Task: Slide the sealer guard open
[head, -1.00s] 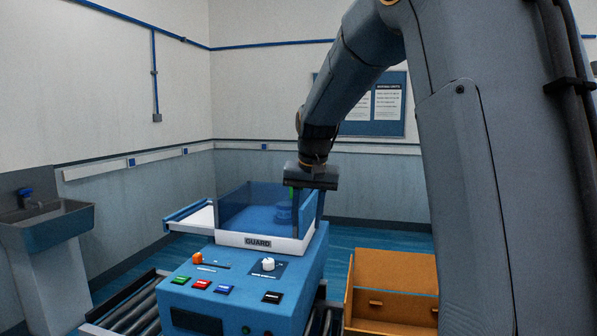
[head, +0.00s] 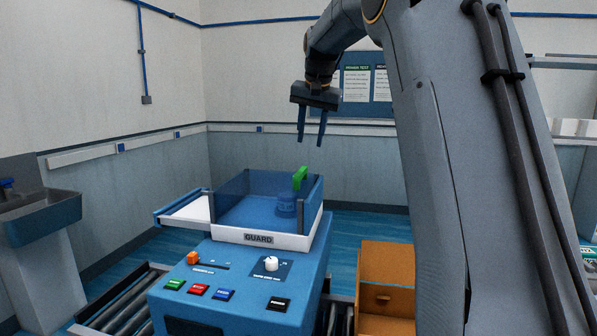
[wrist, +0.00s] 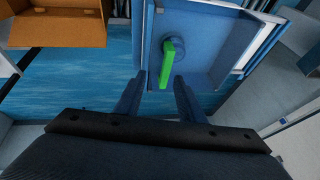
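The sealer guard (head: 258,238) is a see-through box with a white front strip marked GUARD, on top of the blue machine (head: 300,285). A green handle (head: 300,178) stands up at its right side; it also shows in the wrist view (wrist: 166,66). A round blue part (head: 286,203) shows through the guard. A white-topped side frame (head: 190,212) sticks out left of the guard. My gripper (head: 311,140) is open and empty, with its fingers pointing down above the handle and apart from it. In the wrist view the handle lies between and beyond the fingertips.
The machine's front panel has an orange knob (head: 192,257), a white dial (head: 271,263) and several coloured buttons. A roller conveyor (head: 125,300) runs at the lower left. An orange-brown box (head: 387,270) stands at the right. A sink (head: 40,212) is at the far left.

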